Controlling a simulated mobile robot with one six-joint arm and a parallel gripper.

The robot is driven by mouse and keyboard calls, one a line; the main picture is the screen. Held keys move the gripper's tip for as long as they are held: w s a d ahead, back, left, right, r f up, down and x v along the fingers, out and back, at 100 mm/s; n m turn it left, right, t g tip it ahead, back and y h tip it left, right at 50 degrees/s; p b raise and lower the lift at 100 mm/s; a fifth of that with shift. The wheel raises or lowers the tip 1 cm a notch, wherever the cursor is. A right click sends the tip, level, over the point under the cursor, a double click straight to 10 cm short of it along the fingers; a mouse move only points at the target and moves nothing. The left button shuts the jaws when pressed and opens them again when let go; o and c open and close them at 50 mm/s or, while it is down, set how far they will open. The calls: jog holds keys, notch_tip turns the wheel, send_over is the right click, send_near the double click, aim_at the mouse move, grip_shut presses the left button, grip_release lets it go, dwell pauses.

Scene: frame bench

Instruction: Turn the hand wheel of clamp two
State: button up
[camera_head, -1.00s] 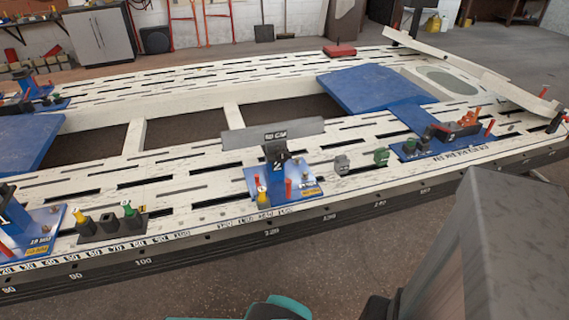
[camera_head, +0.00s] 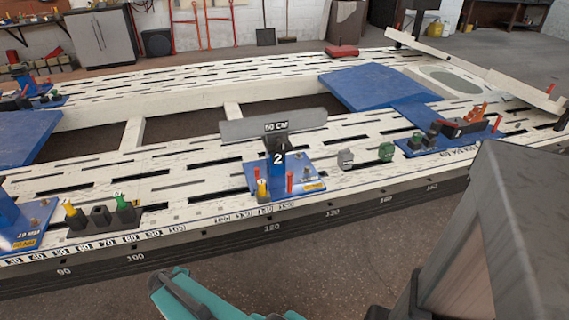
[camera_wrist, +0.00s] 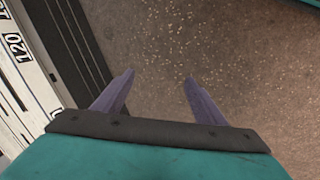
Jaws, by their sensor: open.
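In the head view, teal parts of my arm show at the bottom, in front of the bench and apart from the clamp.
The bench's near edge (camera_head: 200,250) carries a number scale. Another blue clamp base (camera_head: 22,235) and a small tool block (camera_head: 100,218) stand to the left. Two small blocks, grey (camera_head: 345,159) and green (camera_head: 386,152), lie right of clamp two. The floor in front is clear.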

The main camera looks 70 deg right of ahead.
jog(key=w+d+r+n+t+h+b, duration=0.1)
jog(key=w+d+r+t+h+b, duration=0.15)
jog(key=d, duration=0.65)
jog(key=w+d+r+n+t+h+b, duration=0.1)
jog(key=w+d+r+h+b, duration=0.2)
jog(key=d, duration=0.6)
jog(key=s+d+r+n+t+h+b, duration=0.2)
jog(key=s+d+r+n+b, duration=0.1)
jog(key=d+r+b, duration=0.65)
jog(key=s+d+r+n+t+h+b, duration=0.35)
jog(key=d+r+b, duration=0.2)
jog(key=d, duration=0.75)
jog(key=s+d+r+n+b, duration=0.2)
jog(key=s+n+b, duration=0.2)
jog(key=s, duration=0.3)
jog(key=s+d+r+n+b, duration=0.2)
jog(key=s+n+b, duration=0.3)
jog(key=s, duration=0.2)
jog(key=s+d+r+n+t+b, duration=0.1)
jog(key=s+d+r+n+b, duration=0.2)
jog(key=s, duration=0.5)
jog(key=shift+n+y+b, duration=0.4)
jog(key=shift+n+b, duration=0.4)
jog(key=shift+n, duration=0.05)
